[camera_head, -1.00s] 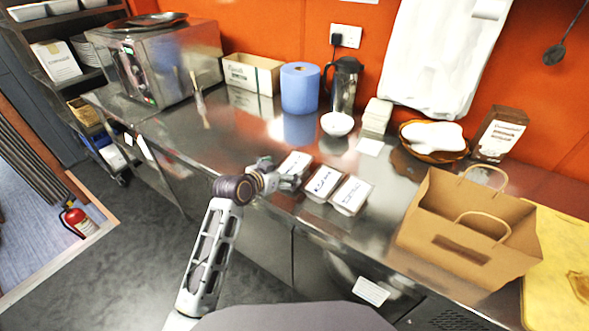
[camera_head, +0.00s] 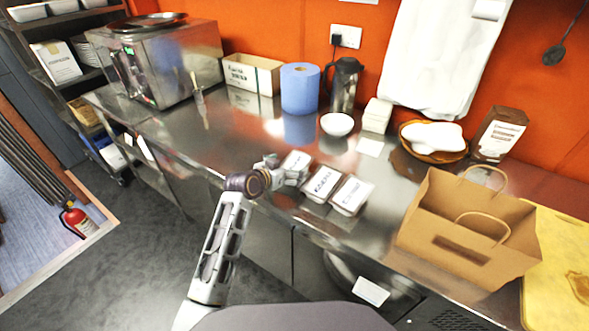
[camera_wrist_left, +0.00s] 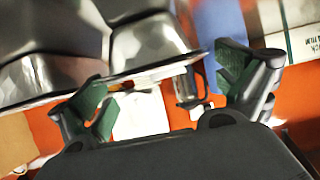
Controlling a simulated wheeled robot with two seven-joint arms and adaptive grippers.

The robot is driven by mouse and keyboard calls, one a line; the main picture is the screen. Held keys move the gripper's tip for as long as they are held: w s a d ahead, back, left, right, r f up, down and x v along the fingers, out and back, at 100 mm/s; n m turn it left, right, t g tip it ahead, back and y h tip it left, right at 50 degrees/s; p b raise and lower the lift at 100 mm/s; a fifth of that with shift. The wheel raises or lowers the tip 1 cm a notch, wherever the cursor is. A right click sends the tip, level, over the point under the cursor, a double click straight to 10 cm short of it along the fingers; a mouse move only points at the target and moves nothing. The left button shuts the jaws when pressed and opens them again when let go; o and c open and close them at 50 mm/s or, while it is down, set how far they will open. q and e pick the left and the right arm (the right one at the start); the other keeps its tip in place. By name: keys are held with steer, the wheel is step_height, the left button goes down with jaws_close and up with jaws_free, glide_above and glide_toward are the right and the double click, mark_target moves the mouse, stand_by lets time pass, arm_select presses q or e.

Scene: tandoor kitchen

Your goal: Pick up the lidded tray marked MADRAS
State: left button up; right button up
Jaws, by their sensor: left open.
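Three small lidded foil trays with white lids stand in a row near the counter's front edge: a left tray (camera_head: 296,160), a middle tray (camera_head: 322,184) and a right tray (camera_head: 351,194). Their lids carry dark handwriting too small to read surely, so I cannot tell which says MADRAS. My left gripper (camera_head: 294,174) is at the near side of the left tray and hides part of it. In the left wrist view the fingers (camera_wrist_left: 172,96) are spread with nothing gripped, and shiny foil tray walls (camera_wrist_left: 150,45) show above and between them. My right gripper is out of view.
A brown paper bag (camera_head: 465,232) stands right of the trays, beside a yellow board (camera_head: 556,265). The counter left of the trays is clear.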

mark_target(297, 160)
arm_select(q)
steer(key=shift+x, duration=1)
steer(key=shift+w+d, duration=0.1)
steer(key=shift+w, duration=0.05)
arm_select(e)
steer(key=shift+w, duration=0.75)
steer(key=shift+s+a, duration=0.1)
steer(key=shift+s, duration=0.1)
arm_select(q)
steer(key=shift+c, duration=0.9)
steer(key=shift+f, duration=0.1)
steer(key=c, duration=1.1)
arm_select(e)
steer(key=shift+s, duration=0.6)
arm_select(q)
steer(key=shift+o, duration=0.2)
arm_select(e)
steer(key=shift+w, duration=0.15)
